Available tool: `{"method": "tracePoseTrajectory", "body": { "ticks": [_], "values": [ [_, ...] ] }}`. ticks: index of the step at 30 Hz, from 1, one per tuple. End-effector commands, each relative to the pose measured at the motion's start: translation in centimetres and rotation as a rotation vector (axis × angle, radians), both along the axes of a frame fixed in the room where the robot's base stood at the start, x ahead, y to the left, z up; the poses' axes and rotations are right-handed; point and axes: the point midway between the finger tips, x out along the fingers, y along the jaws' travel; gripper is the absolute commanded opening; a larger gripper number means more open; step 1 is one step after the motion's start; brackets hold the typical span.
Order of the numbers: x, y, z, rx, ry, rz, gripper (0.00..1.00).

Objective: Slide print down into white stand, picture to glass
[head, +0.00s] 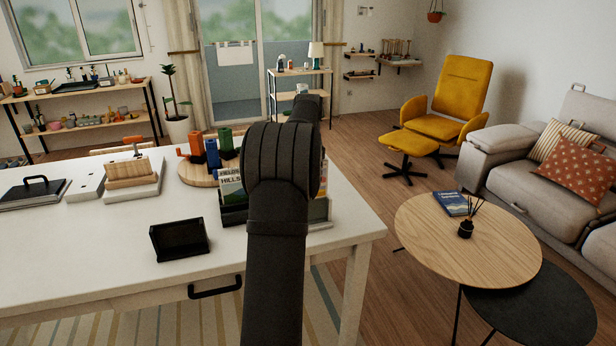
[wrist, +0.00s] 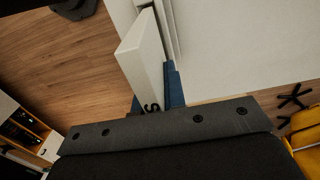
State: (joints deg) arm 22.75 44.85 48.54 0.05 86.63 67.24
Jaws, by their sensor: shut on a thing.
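My arm rises through the middle of the head view and hides its own working end. In the wrist view the dark, bolted edge of my gripper (wrist: 160,128) fills the bottom; its fingertips do not show clearly. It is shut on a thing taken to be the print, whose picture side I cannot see. Just beyond this edge stand a pale upright slab (wrist: 143,62) with a dark letter on it and a blue piece (wrist: 175,88). I cannot tell whether either is held. I cannot pick out the white stand or its glass for certain; my arm may cover them.
On the white table (head: 90,270) stand a small black tilted holder (head: 180,238), a dark rack with lettered covers (head: 231,185), colored blocks on a round board (head: 198,175), and a wooden block on a white base (head: 132,188). The table's front left is clear. A round wooden table (head: 465,245) stands right.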

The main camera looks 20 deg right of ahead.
Motion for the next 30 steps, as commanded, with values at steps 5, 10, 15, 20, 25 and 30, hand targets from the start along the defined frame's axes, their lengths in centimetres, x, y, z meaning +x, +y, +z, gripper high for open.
{"method": "tracePoseTrajectory", "body": {
  "ticks": [5,10,15,20,25,30],
  "values": [
    [0.0,0.0,-0.5,0.000,0.000,0.000,0.00],
    [0.0,0.0,-0.9,0.000,0.001,0.000,0.00],
    [0.0,0.0,-1.3,0.000,0.001,0.000,0.00],
    [0.0,0.0,-1.7,0.000,0.000,0.000,0.00],
    [0.0,0.0,-2.1,0.000,0.000,0.000,0.00],
    [0.0,0.0,-2.6,0.000,0.001,0.000,0.00]
  ]
}}
